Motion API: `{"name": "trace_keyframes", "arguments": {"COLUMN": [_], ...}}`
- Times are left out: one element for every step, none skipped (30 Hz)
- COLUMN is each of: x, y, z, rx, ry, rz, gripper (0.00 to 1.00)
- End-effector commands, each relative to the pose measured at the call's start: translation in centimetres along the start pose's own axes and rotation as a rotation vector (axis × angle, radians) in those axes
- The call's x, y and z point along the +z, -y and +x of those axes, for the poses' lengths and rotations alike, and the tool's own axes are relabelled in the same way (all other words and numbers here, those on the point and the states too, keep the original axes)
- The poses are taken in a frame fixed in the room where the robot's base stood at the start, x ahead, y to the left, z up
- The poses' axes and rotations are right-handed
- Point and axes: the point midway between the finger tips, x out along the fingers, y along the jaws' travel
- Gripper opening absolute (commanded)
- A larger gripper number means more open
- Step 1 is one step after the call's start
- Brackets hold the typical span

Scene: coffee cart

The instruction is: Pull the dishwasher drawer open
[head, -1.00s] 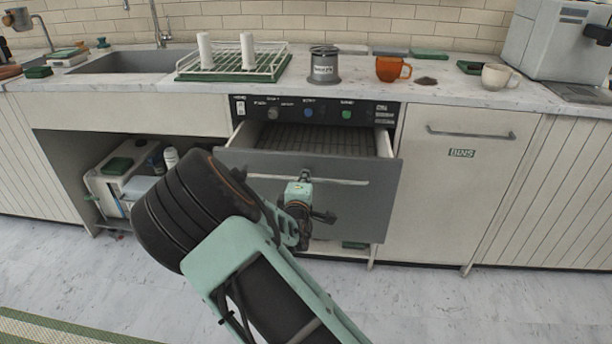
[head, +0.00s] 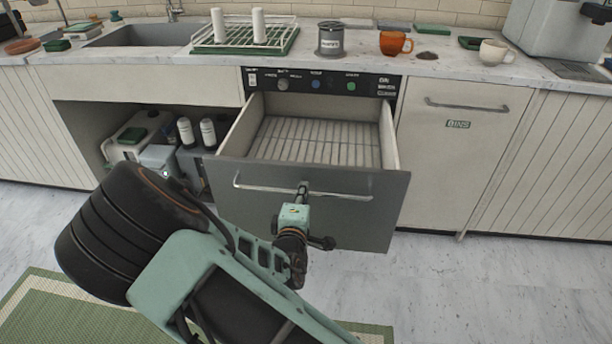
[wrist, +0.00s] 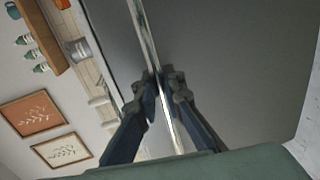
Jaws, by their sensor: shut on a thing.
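The dishwasher drawer (head: 345,218) has a grey front and stands well out from the counter. Its inside shows a slatted rack (head: 318,141) that looks empty. A long metal bar handle (head: 340,196) runs across the front. My gripper (head: 303,188) is shut on the handle near its middle. In the wrist view my gripper's two fingers (wrist: 164,86) close around the bright handle bar (wrist: 147,42), with the grey drawer front (wrist: 235,65) to the right. The dark control panel (head: 318,82) is above the drawer.
A bins door (head: 460,150) is shut to the right. An open bay at left holds bottles (head: 208,133) and containers. An orange mug (head: 394,43) and a grey canister (head: 330,39) stand on the counter. Floor (head: 480,285) is clear right of the drawer; a green mat (head: 60,310) lies at left.

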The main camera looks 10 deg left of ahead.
Motion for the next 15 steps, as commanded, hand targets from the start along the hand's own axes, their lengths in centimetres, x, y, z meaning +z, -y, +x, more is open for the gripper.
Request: {"name": "trace_keyframes", "arguments": {"x": [0.0, 0.0, 0.0, 0.0, 0.0, 0.0, 0.0, 0.0, 0.1, 0.1, 0.1, 0.1, 0.1, 0.1, 0.1], "y": [0.1, 0.1, 0.2, 0.2, 0.2, 0.3, 0.3, 0.3, 0.4, 0.4, 0.4, 0.4, 0.4, 0.4, 0.4], "z": [-0.7, -0.9, -1.2, -1.4, -1.5, -1.6, -1.7, -1.8, -1.8, -1.8, -1.8, -1.8, -1.8, -1.8, -1.8], "rx": [-0.002, -0.001, -0.001, 0.000, 0.000, 0.000, 0.000, 0.001, 0.001, 0.001, 0.001, 0.001, 0.001, 0.001, 0.001], "ry": [0.000, 0.000, 0.000, 0.000, 0.000, 0.001, 0.001, 0.001, 0.001, 0.001, 0.001, 0.001, 0.001, 0.002, 0.001], "rz": [-0.002, -0.002, -0.001, -0.001, 0.000, 0.000, 0.000, 0.001, 0.001, 0.001, 0.001, 0.001, 0.001, 0.001, 0.001], "gripper": [0.00, 0.00, 0.00, 0.00, 0.00, 0.00, 0.00, 0.00, 0.00, 0.00, 0.00, 0.00, 0.00, 0.00, 0.00]}}
